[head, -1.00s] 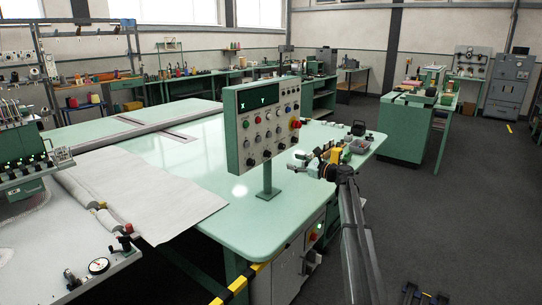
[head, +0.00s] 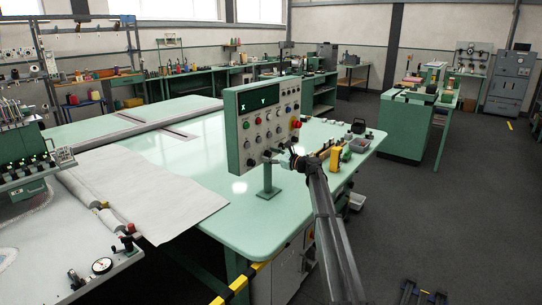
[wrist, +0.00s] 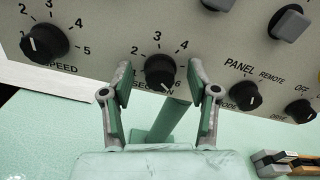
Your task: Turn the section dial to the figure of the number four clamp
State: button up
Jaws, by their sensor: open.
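The section dial (wrist: 160,70) is a round black knob on the grey control panel, centred in the wrist view. The figures 2, 3 and 4 show above it; its label below is partly hidden. A pale mark shows near its lower edge; I cannot tell which figure it points at. My gripper (wrist: 160,88) is open, one finger on each side of the dial; I cannot tell whether they touch it. In the head view my gripper (head: 280,160) is at the lower part of the control panel (head: 240,139). No clamp marked four is readable.
The speed dial (wrist: 44,42) is left of the section dial and the mode knob (wrist: 245,96) is to its right. The panel stands on a post (head: 267,180) on the green table (head: 210,205).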

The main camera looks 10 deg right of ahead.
jog(key=shift+c, duration=0.4)
grip_shut()
jog(key=shift+f+n+b, duration=0.1)
jog(key=shift+n+b, duration=0.2)
jog(key=shift+b, duration=0.2)
